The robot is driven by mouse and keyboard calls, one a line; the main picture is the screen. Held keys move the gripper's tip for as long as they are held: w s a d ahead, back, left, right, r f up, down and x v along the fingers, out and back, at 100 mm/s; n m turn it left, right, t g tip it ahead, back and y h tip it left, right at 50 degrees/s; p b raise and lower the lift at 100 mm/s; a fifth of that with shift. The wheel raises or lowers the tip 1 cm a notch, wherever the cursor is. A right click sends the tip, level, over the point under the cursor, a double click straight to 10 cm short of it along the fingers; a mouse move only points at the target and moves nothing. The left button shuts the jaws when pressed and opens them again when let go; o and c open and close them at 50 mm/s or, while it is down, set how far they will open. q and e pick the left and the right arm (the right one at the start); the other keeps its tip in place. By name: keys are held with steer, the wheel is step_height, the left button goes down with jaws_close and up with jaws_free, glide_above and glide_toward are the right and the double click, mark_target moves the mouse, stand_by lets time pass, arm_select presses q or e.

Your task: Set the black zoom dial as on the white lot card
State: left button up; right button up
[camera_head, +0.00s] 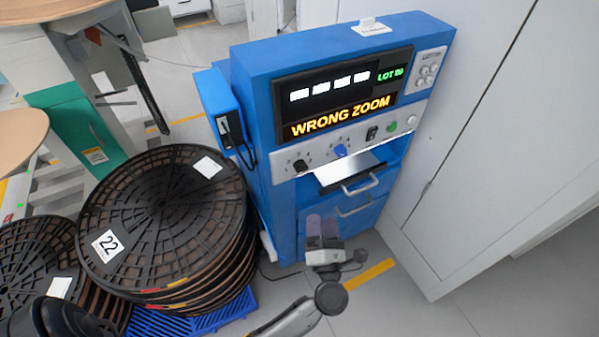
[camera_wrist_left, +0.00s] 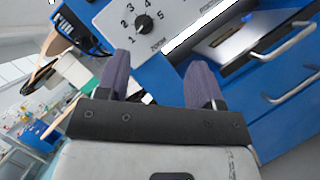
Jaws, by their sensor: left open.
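The black zoom dial (camera_head: 300,165) sits at the left end of the grey control strip on the blue machine (camera_head: 250,90). In the left wrist view the dial (camera_wrist_left: 143,24) has numbers around it and the word ZOOM below; its exact setting is hard to read. A small white card (camera_head: 372,28) stands on top of the machine, its text too small to read. The screen (camera_head: 340,95) shows WRONG ZOOM and LOT 09. My left gripper (camera_head: 322,224) is open and empty, its purple fingers below the dial and in front of the machine. My right gripper is not in view.
A blue dial (camera_head: 340,151) sits right of the black one. An open drawer (camera_head: 350,173) with a handle sticks out below the strip. Stacked black reels (camera_head: 165,215) stand at left, close to the machine. White cabinet doors (camera_head: 470,110) stand at right.

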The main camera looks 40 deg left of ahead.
mark_target(302, 172)
arm_select(q)
steer(key=w+a+r+n+g+b, duration=0.1)
steer(key=w+a+r, duration=0.1)
steer(key=a, duration=0.4)
steer(key=w+a+r+n+g+y+b, duration=0.1)
steer(key=w+a+r+n, duration=0.1)
steer(key=w+a, duration=0.2)
steer(key=shift+w+a+y, duration=0.15)
steer(key=shift+a+y, duration=0.15)
steer(key=shift+a, duration=0.7)
steer(key=shift+c, duration=0.4)
steer(key=c, duration=0.8)
steer(key=shift+r+p, duration=0.2)
steer(key=shift+p, duration=0.1)
steer(key=shift+c, duration=0.2)
steer(key=m+h+p, duration=0.1)
steer(key=m+p, duration=0.2)
steer(key=p, duration=0.3)
steer(key=m+h+p, duration=0.1)
steer(key=m+p, duration=0.2)
steer(key=p, duration=0.4)
steer(key=m+h+p, duration=0.1)
steer(key=m+p, duration=0.2)
steer(key=p, duration=0.3)
steer(key=shift+r+m+h+p, duration=0.3)
steer(key=shift+m+h+p, duration=0.1)
steer(key=shift+f+m+p, duration=0.2)
steer(key=shift+m+p, duration=0.4)
steer(key=shift+p, duration=0.35)
steer(key=shift+h, duration=0.3)
